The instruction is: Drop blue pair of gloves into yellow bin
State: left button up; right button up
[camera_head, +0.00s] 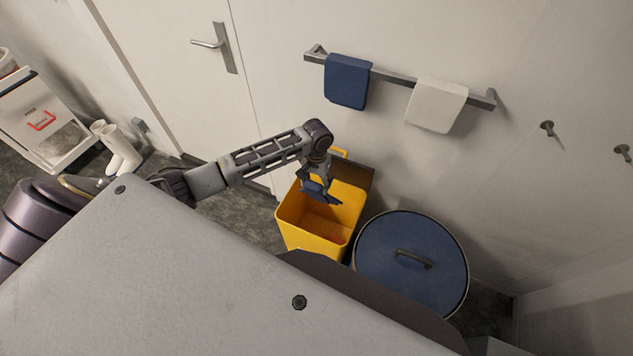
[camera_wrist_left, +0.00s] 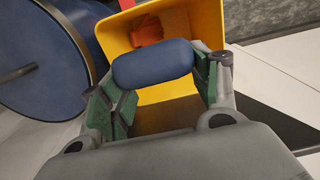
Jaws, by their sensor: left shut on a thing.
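The yellow bin (camera_head: 312,236) stands open on the floor by the wall, and its rim also shows in the left wrist view (camera_wrist_left: 222,22). My left gripper (camera_head: 318,190) is over the bin's opening. It is shut on a blue folded bundle, the blue pair of gloves (camera_wrist_left: 152,64), which shows as a dark blue patch in the head view (camera_head: 322,196). Green finger pads sit on either side of the bundle in the left wrist view. An orange-red item (camera_wrist_left: 147,30) lies inside the bin. My right gripper is not in view.
A round drum with a blue lid (camera_head: 400,285) stands right of the bin. A wall rail (camera_head: 390,75) carries a blue towel (camera_head: 347,82) and a white towel (camera_head: 436,105). White boots (camera_head: 122,150) and a white cabinet (camera_head: 40,115) are at left, near a door (camera_head: 185,75).

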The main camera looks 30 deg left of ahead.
aim_at(316, 197)
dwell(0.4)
pick_arm(q)
jog(key=shift+f+b, duration=1.55)
jog(key=shift+f, duration=2.7)
jog(key=shift+f+b, duration=1.15)
jog(key=shift+f, duration=1.55)
jog(key=o, duration=1.1)
jog(key=shift+r, duration=6)
